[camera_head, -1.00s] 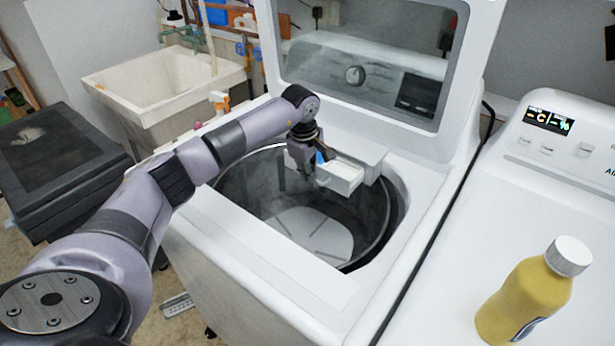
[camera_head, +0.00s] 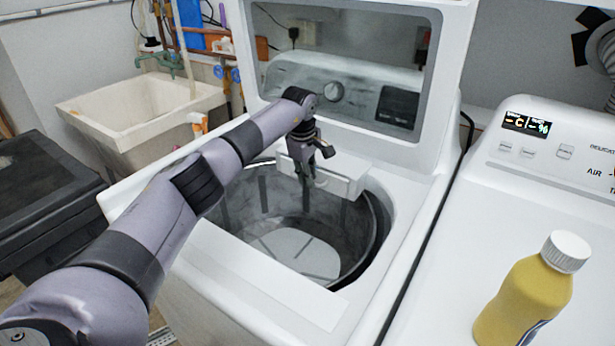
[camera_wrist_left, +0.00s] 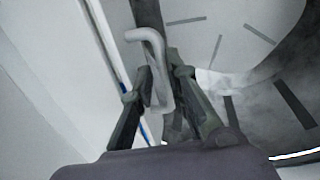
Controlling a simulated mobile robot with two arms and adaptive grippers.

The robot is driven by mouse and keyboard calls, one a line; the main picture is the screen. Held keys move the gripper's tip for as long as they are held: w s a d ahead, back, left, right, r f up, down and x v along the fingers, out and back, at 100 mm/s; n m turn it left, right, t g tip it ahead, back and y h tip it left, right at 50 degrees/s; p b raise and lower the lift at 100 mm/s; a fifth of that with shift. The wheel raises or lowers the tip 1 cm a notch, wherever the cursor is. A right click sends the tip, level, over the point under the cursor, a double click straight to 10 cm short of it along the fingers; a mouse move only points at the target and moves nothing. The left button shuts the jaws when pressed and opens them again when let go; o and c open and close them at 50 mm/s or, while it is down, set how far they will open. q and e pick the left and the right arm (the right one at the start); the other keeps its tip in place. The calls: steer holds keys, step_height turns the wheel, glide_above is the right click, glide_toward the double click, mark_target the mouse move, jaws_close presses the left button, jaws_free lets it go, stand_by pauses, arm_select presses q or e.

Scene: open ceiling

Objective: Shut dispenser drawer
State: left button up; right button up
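The white dispenser drawer (camera_head: 335,182) is at the back rim of the open washer's tub. Its front sits close to the housing, and its open top no longer shows in the head view. My left gripper (camera_head: 308,184) is just left of the drawer front, pointing down over the tub; whether it touches the drawer cannot be told. In the left wrist view, the left gripper (camera_wrist_left: 161,73) has its fingertips a little apart. A grey hooked piece (camera_wrist_left: 155,55) shows between or behind them; I cannot tell what it is. My right gripper is out of view.
The washer's raised lid (camera_head: 450,75) stands behind. The round tub (camera_head: 285,235) is open below my gripper. A yellow bottle (camera_head: 525,300) stands on the white machine (camera_head: 570,210) at right. A sink (camera_head: 140,110) is at back left.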

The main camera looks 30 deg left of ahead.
arm_select(q)
steer(key=shift+o, duration=0.4)
steer(key=shift+w, duration=0.1)
step_height(320, 180, up, 12)
steer(key=s, duration=0.2)
steer(key=shift+s+f, duration=0.1)
steer(key=shift+f, duration=0.05)
stand_by(0.5)
